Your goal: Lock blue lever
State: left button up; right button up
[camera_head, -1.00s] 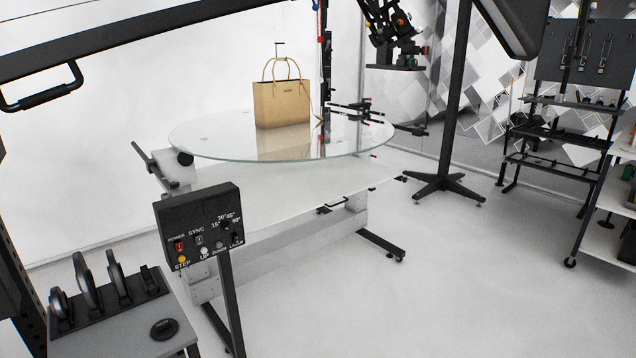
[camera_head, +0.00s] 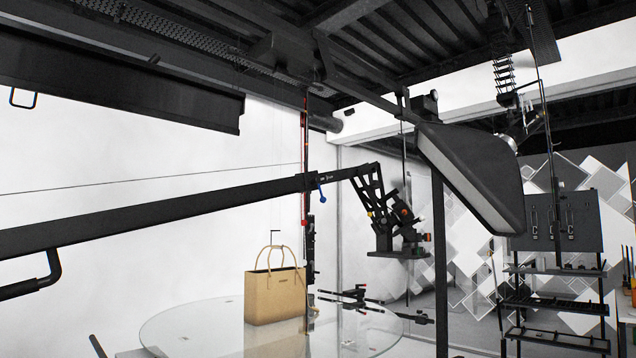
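A small blue lever (camera_head: 321,193) sits on the long dark boom (camera_head: 180,215), near where the boom meets the vertical post (camera_head: 305,180). The lever is small in the head view and hangs at a slant; I cannot tell whether it is locked. A red piece shows on the post just left of it. Neither of my grippers is in view.
A tan handbag (camera_head: 274,293) stands on the round glass turntable (camera_head: 190,325) below the boom. A dark camera rig (camera_head: 395,225) hangs at the boom's right end. A large softbox light (camera_head: 470,175) is on the right, with a dark rack (camera_head: 555,275) behind it.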

aim_at(316, 180)
jog(key=i+l+z, duration=0.15)
jog(key=i+l, duration=2.05)
jog(key=l, duration=0.15)
